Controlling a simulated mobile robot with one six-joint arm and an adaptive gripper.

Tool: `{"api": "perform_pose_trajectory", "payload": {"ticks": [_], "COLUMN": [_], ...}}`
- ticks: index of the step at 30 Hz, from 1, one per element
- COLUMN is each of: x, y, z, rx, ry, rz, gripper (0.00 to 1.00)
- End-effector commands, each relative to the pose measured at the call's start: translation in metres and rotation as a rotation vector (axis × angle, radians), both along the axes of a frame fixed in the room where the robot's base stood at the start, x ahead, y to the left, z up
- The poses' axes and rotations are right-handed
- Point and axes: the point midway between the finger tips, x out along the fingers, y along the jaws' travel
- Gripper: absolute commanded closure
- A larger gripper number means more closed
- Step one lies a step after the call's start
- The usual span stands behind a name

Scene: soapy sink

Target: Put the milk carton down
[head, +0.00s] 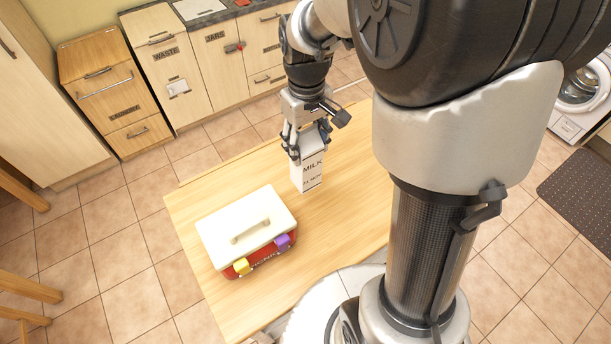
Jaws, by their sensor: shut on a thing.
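The milk carton (311,175) is white with dark "MILK" lettering and stands upright at the middle of the view. My gripper (305,150) comes down from above and is shut on the carton's upper part. The gripper hides the carton's top. The carton is over the wooden table (345,212); I cannot tell whether its bottom touches the surface.
A red box with a cream lid and handle (247,226) sits on the table left of the carton. It has yellow and purple latches. Bare table lies right of the box and in front of the carton. Cabinets (172,80) stand at the back.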

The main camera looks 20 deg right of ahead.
Motion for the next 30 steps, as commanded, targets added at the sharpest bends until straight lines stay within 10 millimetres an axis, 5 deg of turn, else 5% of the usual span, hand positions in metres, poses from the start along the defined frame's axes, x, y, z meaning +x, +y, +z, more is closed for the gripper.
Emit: {"api": "perform_pose_trajectory", "payload": {"ticks": [10,30], "x": [0.001,0.001], "y": [0.000,0.000], "z": [-0.082,-0.143], "rx": [0.000,0.000], "ry": [-0.001,-0.003], "rz": [0.000,0.000], "gripper": [1.00,1.00]}}
